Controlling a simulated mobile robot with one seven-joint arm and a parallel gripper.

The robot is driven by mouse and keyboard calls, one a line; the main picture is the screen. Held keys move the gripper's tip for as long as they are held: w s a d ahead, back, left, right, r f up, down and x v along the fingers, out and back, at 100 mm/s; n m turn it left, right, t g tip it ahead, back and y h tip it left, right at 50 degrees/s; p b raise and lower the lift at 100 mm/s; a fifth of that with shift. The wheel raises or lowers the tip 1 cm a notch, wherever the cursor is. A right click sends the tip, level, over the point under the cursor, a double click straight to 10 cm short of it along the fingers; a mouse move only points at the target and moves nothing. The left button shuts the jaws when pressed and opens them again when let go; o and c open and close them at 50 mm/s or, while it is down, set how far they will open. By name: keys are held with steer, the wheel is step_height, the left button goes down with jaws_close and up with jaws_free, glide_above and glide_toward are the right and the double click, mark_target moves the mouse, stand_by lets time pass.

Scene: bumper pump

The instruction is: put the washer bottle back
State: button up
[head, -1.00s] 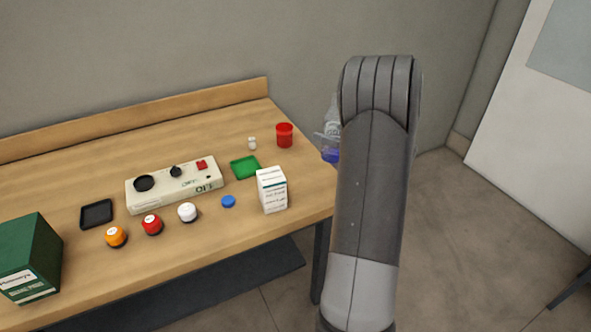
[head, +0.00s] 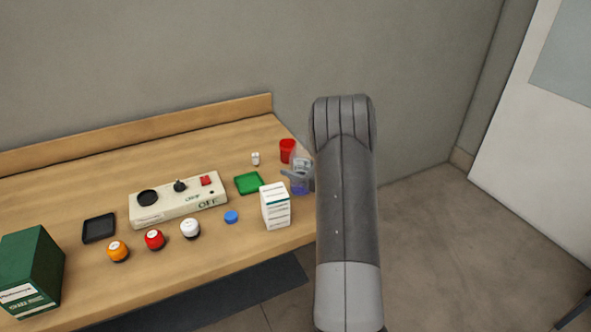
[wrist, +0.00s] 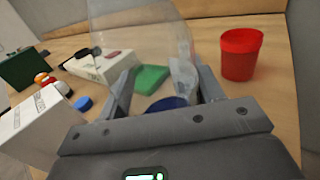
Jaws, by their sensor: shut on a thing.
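The washer bottle is a clear, see-through vessel with blue at its lower end. It shows in the head view (head: 299,170) just left of my forearm, in front of the red cup and by the table's right end. In the wrist view its clear body (wrist: 140,32) rises between and beyond the fingers, with the blue part (wrist: 167,104) low between them. My gripper (wrist: 165,88) is shut on the bottle; in the head view it is mostly hidden behind my arm. I cannot tell whether the bottle touches the table.
A red cup (head: 287,150), green square tray (head: 249,183), white box (head: 275,206) and blue cap (head: 231,217) stand near the bottle. Further left are a pump unit (head: 178,200), white, red and orange jars, a black tray (head: 98,228) and a green box (head: 30,272).

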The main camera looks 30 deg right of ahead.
steer(key=shift+f, duration=0.35)
steer(key=shift+f, duration=0.15)
steer(key=o, duration=1.2)
steer(key=shift+r, duration=0.2)
steer(key=v, duration=1.2)
